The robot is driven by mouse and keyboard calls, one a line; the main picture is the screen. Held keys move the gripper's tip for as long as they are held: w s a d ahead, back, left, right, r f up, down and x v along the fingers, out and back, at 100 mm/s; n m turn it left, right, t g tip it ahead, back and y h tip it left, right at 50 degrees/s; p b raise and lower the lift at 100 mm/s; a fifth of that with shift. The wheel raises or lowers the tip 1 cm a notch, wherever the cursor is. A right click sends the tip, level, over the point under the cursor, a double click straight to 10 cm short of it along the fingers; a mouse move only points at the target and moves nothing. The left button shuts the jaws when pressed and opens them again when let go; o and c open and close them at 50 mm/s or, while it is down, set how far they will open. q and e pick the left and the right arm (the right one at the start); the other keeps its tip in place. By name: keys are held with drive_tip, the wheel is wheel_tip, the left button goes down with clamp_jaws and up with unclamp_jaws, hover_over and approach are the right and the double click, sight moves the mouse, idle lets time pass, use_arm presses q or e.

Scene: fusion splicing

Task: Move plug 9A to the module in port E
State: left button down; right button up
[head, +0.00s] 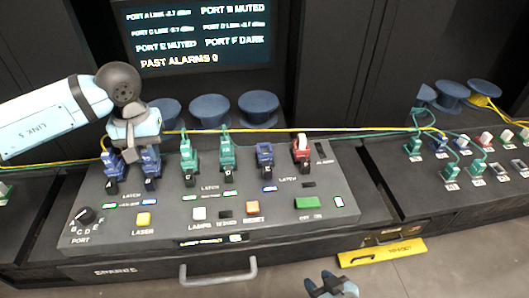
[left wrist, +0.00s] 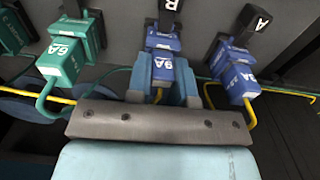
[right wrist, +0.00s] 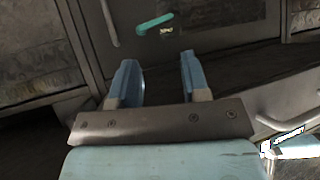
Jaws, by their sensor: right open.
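My left gripper (head: 138,143) is at the blue plug in the second port from the left on the console. In the left wrist view its fingers (left wrist: 165,92) close on both sides of that blue plug (left wrist: 163,68), whose label seems to read 9A. The plug still sits against its blue module under letter B. A similar blue plug (left wrist: 240,78) sits in port A, its label hard to read. The blue module in port E (head: 264,153) has no plug in it. My right gripper (right wrist: 155,85) is open and empty, low before the console (head: 332,288).
Green plugs (head: 188,150) stand in the ports between B and E, and a red module (head: 302,150) is right of E. A yellow fibre (head: 290,131) runs behind the modules. The screen (head: 195,35) reads port E muted. A second panel (head: 460,185) stands right.

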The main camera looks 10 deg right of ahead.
use_arm(q)
drive_tip(key=shift+r, duration=0.15)
drive_tip(key=shift+r+p, duration=0.75)
drive_tip(key=shift+r, duration=2.1)
